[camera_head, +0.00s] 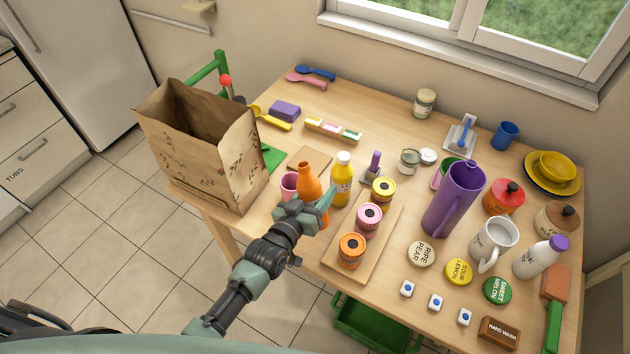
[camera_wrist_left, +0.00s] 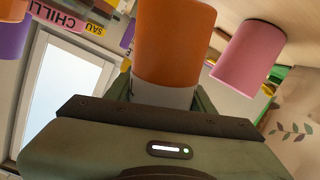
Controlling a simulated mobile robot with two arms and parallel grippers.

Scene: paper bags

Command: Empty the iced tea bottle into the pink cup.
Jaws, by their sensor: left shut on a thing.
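An orange bottle (camera_head: 309,182) stands roughly upright at the table's front edge, its neck pointing up. My left gripper (camera_head: 308,211) is shut around its lower part. In the left wrist view the orange bottle (camera_wrist_left: 174,42) fills the middle, with a white band (camera_wrist_left: 165,95) between my fingers. The pink cup (camera_head: 289,186) is just left of the bottle, partly hidden by it, and stands upright. It also shows close beside the bottle in the left wrist view (camera_wrist_left: 250,58). I cannot see inside the cup. My right gripper is not in view.
A yellow bottle (camera_head: 342,180) stands just right of the orange one. A large paper bag (camera_head: 215,160) is left of the cup. A board (camera_head: 340,266) with several jars lies to the right. A purple jug (camera_head: 452,203) stands farther right.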

